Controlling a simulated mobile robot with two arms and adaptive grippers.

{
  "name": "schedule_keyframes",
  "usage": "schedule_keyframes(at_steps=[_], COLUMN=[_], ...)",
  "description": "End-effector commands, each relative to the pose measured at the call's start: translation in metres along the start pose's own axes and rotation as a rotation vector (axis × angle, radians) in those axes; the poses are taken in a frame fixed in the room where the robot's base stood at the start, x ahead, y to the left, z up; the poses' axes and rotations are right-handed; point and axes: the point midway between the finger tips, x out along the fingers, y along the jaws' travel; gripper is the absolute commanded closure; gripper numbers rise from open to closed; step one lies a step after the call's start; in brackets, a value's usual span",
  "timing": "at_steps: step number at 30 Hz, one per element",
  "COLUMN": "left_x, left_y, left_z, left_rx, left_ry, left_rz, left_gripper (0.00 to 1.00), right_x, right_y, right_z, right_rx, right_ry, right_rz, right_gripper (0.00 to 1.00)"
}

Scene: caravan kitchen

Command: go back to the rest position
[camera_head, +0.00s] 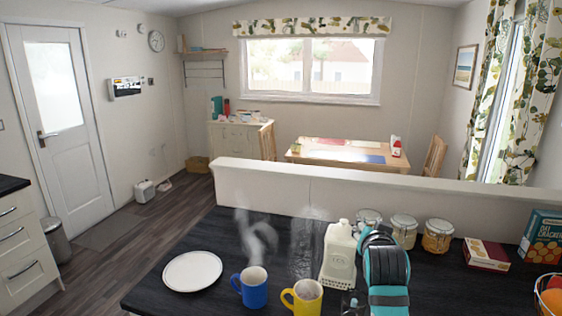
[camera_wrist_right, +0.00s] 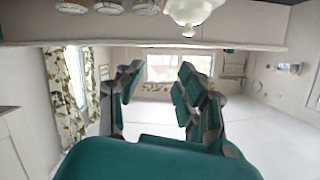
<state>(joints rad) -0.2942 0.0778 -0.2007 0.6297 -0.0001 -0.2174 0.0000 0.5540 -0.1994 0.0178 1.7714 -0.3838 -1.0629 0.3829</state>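My right gripper (camera_head: 367,234) is in the head view, pointing away from me above the dark counter, just right of the white milk jug (camera_head: 338,258). In the right wrist view its two teal fingers stand apart (camera_wrist_right: 156,85) with nothing between them; that picture is upside down. The jug also shows at the top of the wrist view (camera_wrist_right: 190,10), outside the fingers. I cannot tell how small the gap between gripper and jug is. My left gripper is in neither view.
On the dark counter (camera_head: 215,230) are a white plate (camera_head: 192,271), a steaming blue mug (camera_head: 252,288) and a yellow mug (camera_head: 303,298). Glass jars (camera_head: 437,236), a red box (camera_head: 486,254), a cracker box (camera_head: 541,238) and a fruit basket (camera_head: 550,296) stand right. A low wall (camera_head: 330,195) runs behind.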

Motion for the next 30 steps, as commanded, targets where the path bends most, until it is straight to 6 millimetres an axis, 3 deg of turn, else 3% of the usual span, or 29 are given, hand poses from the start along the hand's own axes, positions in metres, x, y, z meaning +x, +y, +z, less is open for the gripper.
schedule_keyframes(at_steps=[8,14,17,21,24,30], left_x=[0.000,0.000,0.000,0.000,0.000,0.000], left_y=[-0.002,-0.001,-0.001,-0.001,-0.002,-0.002], left_z=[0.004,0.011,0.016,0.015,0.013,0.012], left_rx=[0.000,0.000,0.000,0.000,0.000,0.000], left_ry=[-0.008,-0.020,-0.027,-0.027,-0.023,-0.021], left_rz=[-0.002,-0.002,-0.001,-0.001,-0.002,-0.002], left_gripper=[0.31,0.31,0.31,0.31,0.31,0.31], right_x=[-0.014,-0.041,-0.069,-0.130,-0.168,-0.229], right_y=[0.033,0.069,0.093,0.128,0.144,0.163], right_z=[0.060,0.127,0.175,0.245,0.278,0.318], right_rx=[-0.061,-0.138,-0.199,-0.308,-0.366,-0.449], right_ry=[-0.104,-0.235,-0.337,-0.516,-0.618,-0.767], right_rz=[0.027,0.045,0.049,0.032,0.010,-0.034], right_gripper=[0.63,0.63,0.63,0.63,0.63,0.63])
